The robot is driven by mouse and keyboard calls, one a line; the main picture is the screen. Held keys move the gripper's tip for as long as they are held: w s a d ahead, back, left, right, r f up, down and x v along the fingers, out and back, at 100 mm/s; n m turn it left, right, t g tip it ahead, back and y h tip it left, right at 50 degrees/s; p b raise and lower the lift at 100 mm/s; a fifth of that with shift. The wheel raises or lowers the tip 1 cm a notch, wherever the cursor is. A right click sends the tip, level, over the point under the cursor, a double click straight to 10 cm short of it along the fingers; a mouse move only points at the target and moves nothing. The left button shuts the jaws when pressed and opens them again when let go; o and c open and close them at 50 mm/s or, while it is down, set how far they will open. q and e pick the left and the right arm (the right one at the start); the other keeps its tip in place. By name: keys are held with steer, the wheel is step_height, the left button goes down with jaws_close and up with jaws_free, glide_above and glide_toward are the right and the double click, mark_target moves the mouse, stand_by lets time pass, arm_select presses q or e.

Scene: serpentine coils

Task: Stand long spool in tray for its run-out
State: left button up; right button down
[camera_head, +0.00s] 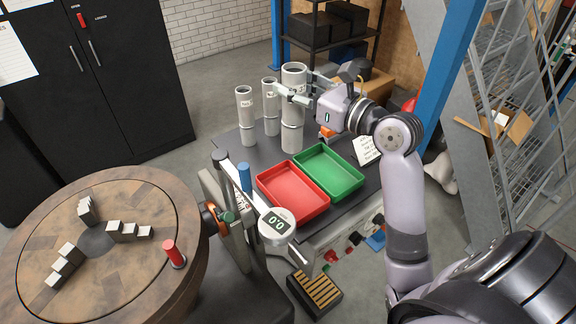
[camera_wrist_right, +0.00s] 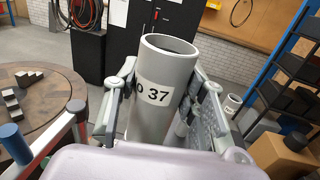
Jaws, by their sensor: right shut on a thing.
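My right gripper (camera_head: 296,88) is shut on a tall, thick grey spool (camera_head: 292,138), gripping its upper part from both sides. The spool is upright at the bench's back, behind the trays; I cannot tell whether its base touches the bench. In the right wrist view the spool (camera_wrist_right: 161,95) has an open hollow top and a white label ending in "37", between the fingers. A red tray (camera_head: 292,190) and a green tray (camera_head: 330,172) lie side by side on the bench, both empty. My left gripper is not in view.
Two thinner grey spools, one left (camera_head: 246,115) and one middle (camera_head: 270,105), stand just left of the held one. A round wooden turntable (camera_head: 150,215) carries grey stepped blocks.

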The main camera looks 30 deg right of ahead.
glide_above(300, 141)
steer(key=w, duration=0.2)
steer(key=f, duration=0.4)
steer(key=f+b, duration=0.1)
steer(key=f, duration=0.2)
steer(key=shift+a, duration=0.3)
step_height(300, 141, down, 6)
steer(key=shift+w+r+b, duration=0.1)
steer(key=shift+w+b, duration=0.05)
steer(key=shift+b, duration=0.3)
step_height(300, 141, down, 4)
steer(key=shift+r+b, duration=0.25)
steer(key=shift+b, duration=0.2)
steer(key=shift+f, duration=0.4)
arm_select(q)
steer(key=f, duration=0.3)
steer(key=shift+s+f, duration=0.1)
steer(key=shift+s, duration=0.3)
arm_select(e)
steer(key=c, duration=1.4)
jaws_free()
steer(key=shift+f, duration=0.15)
steer(key=o, duration=0.4)
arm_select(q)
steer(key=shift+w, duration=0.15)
